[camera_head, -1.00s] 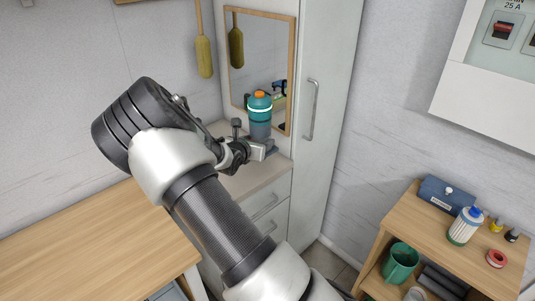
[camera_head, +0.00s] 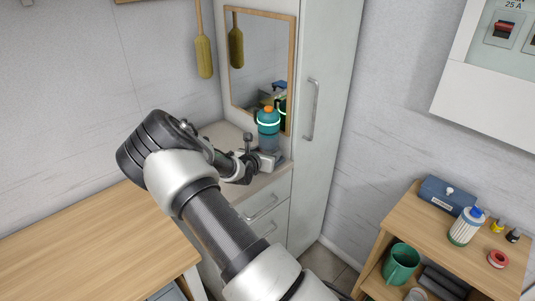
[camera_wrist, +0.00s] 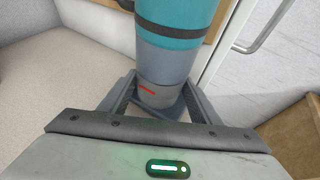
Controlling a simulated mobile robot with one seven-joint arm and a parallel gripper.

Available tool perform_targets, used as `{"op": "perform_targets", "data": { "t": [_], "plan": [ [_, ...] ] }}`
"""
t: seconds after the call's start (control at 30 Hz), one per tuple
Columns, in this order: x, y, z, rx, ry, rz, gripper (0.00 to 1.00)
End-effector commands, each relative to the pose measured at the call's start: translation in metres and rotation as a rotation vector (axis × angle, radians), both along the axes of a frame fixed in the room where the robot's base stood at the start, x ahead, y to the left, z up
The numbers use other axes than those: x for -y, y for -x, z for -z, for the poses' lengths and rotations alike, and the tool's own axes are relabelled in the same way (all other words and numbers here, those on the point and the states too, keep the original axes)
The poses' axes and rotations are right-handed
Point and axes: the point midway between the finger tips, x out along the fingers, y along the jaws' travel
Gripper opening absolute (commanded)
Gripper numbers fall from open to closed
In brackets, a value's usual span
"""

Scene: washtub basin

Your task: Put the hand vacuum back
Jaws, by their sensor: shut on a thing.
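The hand vacuum (camera_head: 268,122) is an upright teal and grey cylinder with an orange top and a pale band. My gripper (camera_head: 268,160) is shut on its lower grey part, near the front right of the white drawer cabinet's top. In the wrist view the hand vacuum (camera_wrist: 178,45) stands between my two fingers (camera_wrist: 160,105); its top is cut off there. A dark band and a small red mark show on it. I cannot tell whether its bottom touches the cabinet top.
A wood-framed mirror (camera_head: 262,60) is close behind the hand vacuum. A tall white cupboard (camera_head: 327,110) with a bar handle stands right of it. A wooden table (camera_head: 90,235) is at left. A wooden shelf (camera_head: 420,219) at right holds a blue box, a bottle and a green mug.

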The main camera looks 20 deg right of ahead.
Motion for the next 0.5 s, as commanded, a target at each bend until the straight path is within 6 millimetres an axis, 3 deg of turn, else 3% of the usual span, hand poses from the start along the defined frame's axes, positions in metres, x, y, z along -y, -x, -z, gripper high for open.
{"op": "perform_targets", "data": {
  "t": [0.43, 0.47, 0.5],
  "plan": [
    [0.0040, -0.0021, 0.0059, 0.005, 0.002, 0.001, 0.30],
    [0.0034, -0.0015, 0.0069, 0.002, 0.001, 0.000, 0.60],
    [0.0034, -0.0014, 0.0065, 0.002, 0.001, 0.000, 0.67]
  ]
}}
